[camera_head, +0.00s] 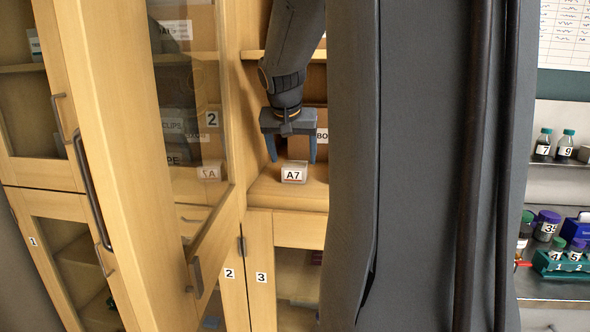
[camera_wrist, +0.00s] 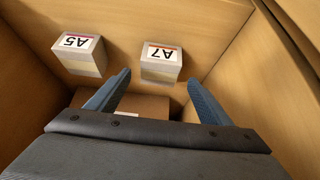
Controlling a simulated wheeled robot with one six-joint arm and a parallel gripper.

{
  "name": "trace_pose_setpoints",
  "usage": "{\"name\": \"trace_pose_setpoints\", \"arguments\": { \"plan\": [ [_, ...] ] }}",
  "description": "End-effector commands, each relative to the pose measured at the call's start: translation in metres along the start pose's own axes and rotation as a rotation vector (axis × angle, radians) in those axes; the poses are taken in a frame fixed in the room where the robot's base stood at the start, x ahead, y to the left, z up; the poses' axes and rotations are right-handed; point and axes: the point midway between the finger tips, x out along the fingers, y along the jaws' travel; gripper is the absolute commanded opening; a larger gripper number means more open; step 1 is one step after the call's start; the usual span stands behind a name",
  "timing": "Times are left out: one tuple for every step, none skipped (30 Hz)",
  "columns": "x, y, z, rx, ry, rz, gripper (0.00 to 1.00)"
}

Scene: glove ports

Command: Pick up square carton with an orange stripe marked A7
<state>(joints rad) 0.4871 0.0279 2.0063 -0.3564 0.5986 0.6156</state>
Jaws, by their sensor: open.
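The square carton marked A7 (camera_head: 294,173) sits on a wooden cupboard shelf, just below my gripper (camera_head: 292,161). In the wrist view the A7 carton (camera_wrist: 161,64) is pale, with its label on top and a thin orange-red edge by the label. My gripper (camera_wrist: 158,80) is open and empty. In the wrist view its two fingers point toward the carton, one to each side. The carton appears beyond the fingertips, and I cannot tell the exact gap.
A similar carton marked A5 (camera_wrist: 80,54) stands to the left of A7 in the wrist view. A brown box (camera_wrist: 140,106) lies partly behind my gripper. Wooden walls enclose the shelf. An open glass-paned door (camera_head: 190,110) stands left of my arm.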

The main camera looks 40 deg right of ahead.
Motion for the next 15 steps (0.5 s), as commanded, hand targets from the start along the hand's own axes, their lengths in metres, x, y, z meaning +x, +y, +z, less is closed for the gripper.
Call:
{"name": "trace_pose_setpoints", "arguments": {
  "plan": [
    [0.006,0.001,0.000,0.000,-0.004,0.001,0.73],
    [0.010,0.001,0.000,0.001,-0.003,0.002,0.73],
    [0.016,0.001,0.000,0.001,-0.003,0.002,0.73],
    [0.019,0.002,-0.001,0.001,-0.002,0.002,0.73],
    [0.021,0.002,-0.001,0.001,-0.002,0.002,0.73],
    [0.024,0.002,-0.001,0.002,-0.001,0.002,0.73],
    [0.026,0.002,-0.001,0.002,-0.001,0.002,0.73],
    [0.027,0.002,-0.001,0.003,-0.001,0.001,0.73],
    [0.028,0.002,-0.001,0.003,0.000,0.001,0.73],
    [0.028,0.002,-0.001,0.003,0.000,0.001,0.73],
    [0.028,0.002,-0.001,0.003,0.000,0.001,0.73],
    [0.028,0.002,-0.001,0.004,0.001,0.001,0.73],
    [0.028,0.002,-0.001,0.004,0.001,0.001,0.73],
    [0.028,0.003,-0.001,0.004,0.001,0.002,0.73],
    [0.028,0.003,-0.001,0.004,0.000,0.002,0.72]
  ]
}}
